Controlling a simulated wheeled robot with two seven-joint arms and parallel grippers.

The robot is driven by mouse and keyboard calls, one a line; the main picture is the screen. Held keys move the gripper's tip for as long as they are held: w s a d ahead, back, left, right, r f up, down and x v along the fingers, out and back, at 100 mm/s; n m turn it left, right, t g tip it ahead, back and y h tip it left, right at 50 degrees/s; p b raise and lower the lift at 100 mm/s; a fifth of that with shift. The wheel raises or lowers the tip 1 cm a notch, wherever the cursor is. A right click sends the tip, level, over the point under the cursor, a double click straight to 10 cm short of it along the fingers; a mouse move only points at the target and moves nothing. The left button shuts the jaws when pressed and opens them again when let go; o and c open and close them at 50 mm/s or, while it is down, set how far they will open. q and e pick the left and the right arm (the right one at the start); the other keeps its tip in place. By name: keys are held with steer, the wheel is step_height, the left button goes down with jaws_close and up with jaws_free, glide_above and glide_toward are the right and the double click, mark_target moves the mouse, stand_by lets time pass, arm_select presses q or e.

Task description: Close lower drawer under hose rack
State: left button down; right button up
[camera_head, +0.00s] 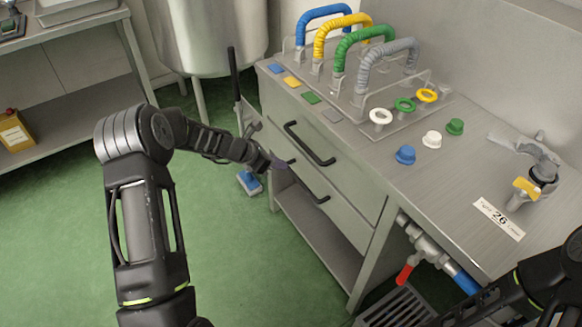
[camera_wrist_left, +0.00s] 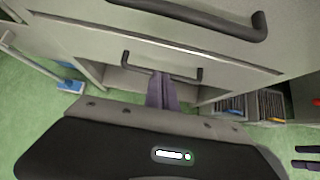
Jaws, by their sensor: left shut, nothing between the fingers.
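The grey steel cabinet has two drawers under the hose rack (camera_head: 352,85). The lower drawer (camera_head: 345,198) has a black bar handle (camera_head: 310,188), which also shows in the left wrist view (camera_wrist_left: 160,68). Its front looks nearly in line with the upper drawer (camera_head: 345,165); I cannot tell whether a small gap remains. My left gripper (camera_head: 279,163) is shut and empty. Its purple-grey fingers (camera_wrist_left: 160,90) point at the lower drawer front by the handle's bar; contact is unclear. My right arm shows at the lower right, its gripper out of view.
The upper drawer's handle (camera_head: 310,143) is just above my left gripper. An open shelf (camera_head: 325,235) lies below the drawers. A blue-headed brush (camera_head: 249,182) stands left of the cabinet. A red-handled valve (camera_head: 404,272) is at right. Green floor in front is clear.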

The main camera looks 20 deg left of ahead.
arm_select(q)
steer(key=shift+v, duration=1.5)
steer(key=s+d+f+m+g+y, duration=0.3)
steer(key=s+f+m, duration=0.8)
steer(key=f+m, duration=0.1)
steer(key=s+d+f+m+g+h+p, duration=0.1)
steer(key=s+d+m, duration=0.6)
steer(key=s+d, duration=0.4)
steer(key=s+d+f+m+g+h+p, duration=0.1)
steer(key=s+d+f+m+g, duration=0.1)
steer(key=s+d+m, duration=0.6)
steer(key=s+d, duration=0.3)
steer(key=s, duration=0.2)
steer(key=shift+s+g+p, duration=0.3)
steer(key=shift+p, duration=0.1)
